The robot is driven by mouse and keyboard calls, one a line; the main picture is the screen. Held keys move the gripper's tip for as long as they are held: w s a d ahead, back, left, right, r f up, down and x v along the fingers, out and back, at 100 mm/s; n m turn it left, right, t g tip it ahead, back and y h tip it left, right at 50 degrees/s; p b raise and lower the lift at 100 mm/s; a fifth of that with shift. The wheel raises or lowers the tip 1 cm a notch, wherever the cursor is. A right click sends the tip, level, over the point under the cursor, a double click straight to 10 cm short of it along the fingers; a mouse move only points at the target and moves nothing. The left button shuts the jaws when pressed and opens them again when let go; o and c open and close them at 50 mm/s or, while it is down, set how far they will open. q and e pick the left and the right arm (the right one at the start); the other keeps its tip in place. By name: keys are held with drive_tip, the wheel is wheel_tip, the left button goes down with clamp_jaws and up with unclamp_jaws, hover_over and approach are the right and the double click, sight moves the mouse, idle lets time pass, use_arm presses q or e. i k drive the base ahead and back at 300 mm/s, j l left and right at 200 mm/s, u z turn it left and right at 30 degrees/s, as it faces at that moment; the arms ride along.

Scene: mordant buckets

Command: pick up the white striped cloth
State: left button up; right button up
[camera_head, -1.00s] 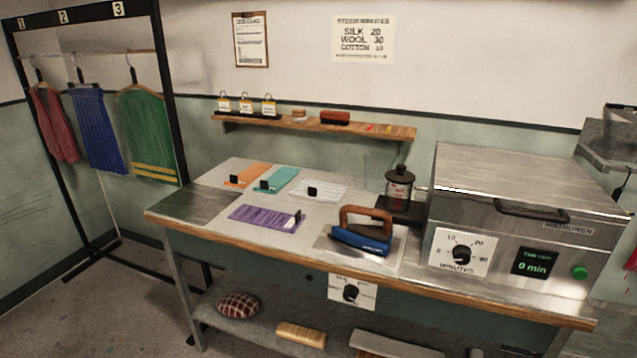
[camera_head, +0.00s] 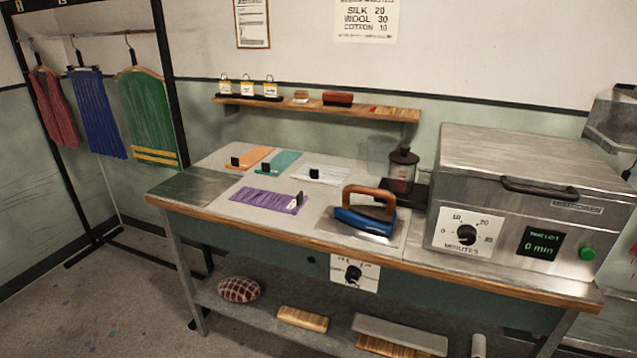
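The white striped cloth (camera_head: 328,177) lies flat on the worktable, toward the back and left of the dark jar. A small black clip or tag stands on its left part. An orange cloth (camera_head: 246,158) and a teal cloth (camera_head: 284,160) lie to its left, and a purple cloth (camera_head: 262,201) lies in front of it to the left. Neither of my grippers shows in the head view.
A blue iron (camera_head: 362,221) with a wooden handle stands in front of the white cloth. A dark jar (camera_head: 402,172) and a large metal oven (camera_head: 520,185) stand to the right. A wall shelf (camera_head: 320,107) hangs behind. The table's front left (camera_head: 195,190) is clear.

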sight(321, 168)
drive_tip(key=i+j+z, duration=0.1)
drive_tip(key=z, duration=0.25)
drive_tip(key=i+j+z, duration=0.1)
drive_tip(key=z, duration=0.25)
drive_tip(key=i+j+z, duration=0.1)
drive_tip(key=j+z, duration=0.25)
drive_tip(key=l, duration=0.1)
